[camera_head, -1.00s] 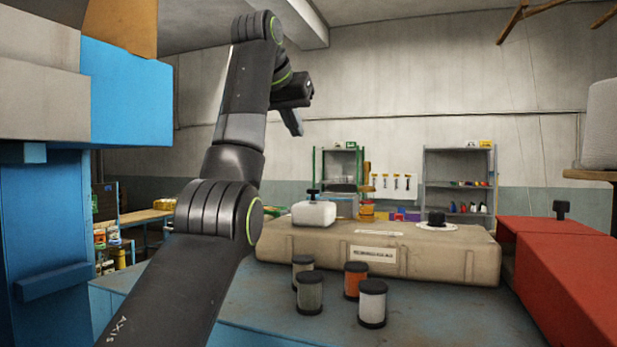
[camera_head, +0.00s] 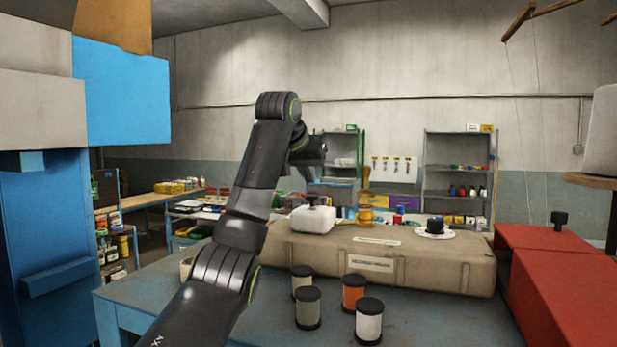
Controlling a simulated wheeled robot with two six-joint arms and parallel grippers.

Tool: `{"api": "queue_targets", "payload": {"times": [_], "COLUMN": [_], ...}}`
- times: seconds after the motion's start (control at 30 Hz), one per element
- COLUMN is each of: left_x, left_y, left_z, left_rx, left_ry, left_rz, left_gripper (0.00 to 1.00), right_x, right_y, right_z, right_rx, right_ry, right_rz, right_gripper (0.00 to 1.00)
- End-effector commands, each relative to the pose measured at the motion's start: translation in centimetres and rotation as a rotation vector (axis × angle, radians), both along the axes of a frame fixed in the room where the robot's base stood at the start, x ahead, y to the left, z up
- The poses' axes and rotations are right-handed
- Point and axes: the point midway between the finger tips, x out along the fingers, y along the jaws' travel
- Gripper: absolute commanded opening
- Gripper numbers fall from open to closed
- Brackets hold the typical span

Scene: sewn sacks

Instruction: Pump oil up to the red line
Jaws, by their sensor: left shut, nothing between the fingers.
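A beige tank (camera_head: 330,262) with a label lies across the blue table. On its top left stands a white block (camera_head: 313,221) with a black knob, which looks like the pump. A black cap on a pale disc (camera_head: 436,231) is at the tank's top right. An amber, spool-like part (camera_head: 365,216) shows behind the block. I cannot make out a red line. My left gripper (camera_head: 316,176) is shut and empty, pointing down above the white block's knob, with a gap seeming to remain. My right gripper is out of view.
Several small dark-capped canisters, one orange (camera_head: 353,293), stand on the blue table (camera_head: 262,318) before the tank. A red box (camera_head: 565,285) is at the right, a blue cabinet (camera_head: 50,250) at the left. Shelves (camera_head: 458,175) stand behind.

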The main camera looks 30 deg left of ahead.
Motion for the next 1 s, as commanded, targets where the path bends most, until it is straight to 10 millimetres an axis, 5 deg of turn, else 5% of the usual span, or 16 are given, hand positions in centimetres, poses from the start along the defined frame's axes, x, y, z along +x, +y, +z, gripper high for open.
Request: {"api": "queue_targets", "payload": {"times": [0.3,0.73,1.0], "left_x": [0.1,0.1,0.1], "left_y": [0.0,0.0,0.0], "left_z": [-2.3,-2.6,-4.5], "left_rx": [-0.001,-0.001,-0.001], "left_ry": [0.000,0.000,0.001], "left_rz": [0.001,0.001,0.001], "left_gripper": [0.00,0.00,0.00], "right_x": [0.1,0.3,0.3], "right_y": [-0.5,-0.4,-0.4], "right_z": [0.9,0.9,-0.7], "right_rx": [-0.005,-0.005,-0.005], "right_ry": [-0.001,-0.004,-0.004], "right_rz": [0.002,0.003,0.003], "right_gripper": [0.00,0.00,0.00]}}
